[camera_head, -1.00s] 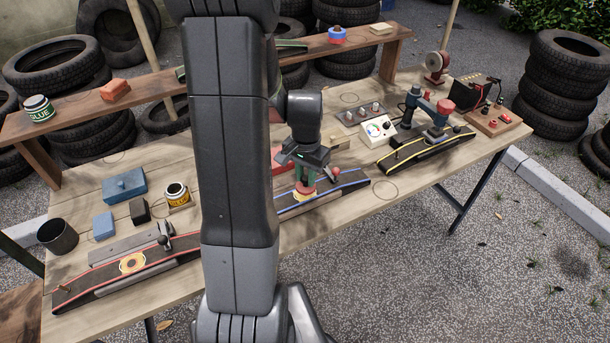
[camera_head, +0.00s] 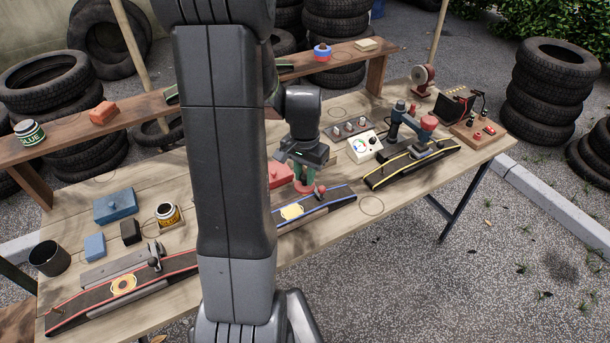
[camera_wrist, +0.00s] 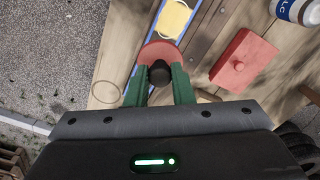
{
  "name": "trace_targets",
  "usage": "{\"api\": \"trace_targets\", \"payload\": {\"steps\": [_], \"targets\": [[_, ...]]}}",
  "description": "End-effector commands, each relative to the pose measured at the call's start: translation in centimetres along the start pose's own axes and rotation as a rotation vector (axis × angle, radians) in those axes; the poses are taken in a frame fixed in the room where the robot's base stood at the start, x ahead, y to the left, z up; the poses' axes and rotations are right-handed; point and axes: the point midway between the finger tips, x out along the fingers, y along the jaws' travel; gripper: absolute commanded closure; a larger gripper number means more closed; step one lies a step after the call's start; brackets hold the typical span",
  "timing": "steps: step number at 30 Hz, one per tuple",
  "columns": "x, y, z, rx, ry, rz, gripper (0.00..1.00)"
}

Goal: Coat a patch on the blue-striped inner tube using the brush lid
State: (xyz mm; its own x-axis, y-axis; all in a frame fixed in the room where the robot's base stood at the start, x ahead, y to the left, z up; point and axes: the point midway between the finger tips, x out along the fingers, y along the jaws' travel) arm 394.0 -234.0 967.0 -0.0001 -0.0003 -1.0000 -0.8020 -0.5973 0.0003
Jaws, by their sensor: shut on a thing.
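The blue-striped inner tube (camera_head: 335,199) lies on its dark support on the table. On it is a patch (camera_head: 291,212) with a pale yellow surface; the patch also shows at the top of the wrist view (camera_wrist: 174,18). My gripper (camera_head: 304,181) is shut on the brush lid (camera_head: 306,188), a red disc with a black knob, seen between its green fingers in the wrist view (camera_wrist: 160,52). The brush tip is hidden. An orange-labelled pot (camera_head: 168,217) stands at the left, behind my arm.
A red-striped tube (camera_head: 75,306) lies front left and a yellow-striped tube (camera_head: 420,166) right. A red box (camera_wrist: 240,65) stands close to my gripper. Blue blocks (camera_head: 120,205) and a dark cup (camera_head: 49,261) are at left. A shelf (camera_head: 70,138) runs behind.

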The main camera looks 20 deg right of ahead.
Motion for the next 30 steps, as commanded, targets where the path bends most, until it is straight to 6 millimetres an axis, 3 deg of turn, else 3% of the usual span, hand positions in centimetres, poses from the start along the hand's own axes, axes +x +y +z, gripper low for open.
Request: {"api": "trace_targets", "payload": {"steps": [7,30], "targets": [[-2.1,-0.1,0.0,-0.003,0.001,-0.001,1.00],[-2.0,-0.1,0.0,-0.004,0.000,0.000,1.00]]}}
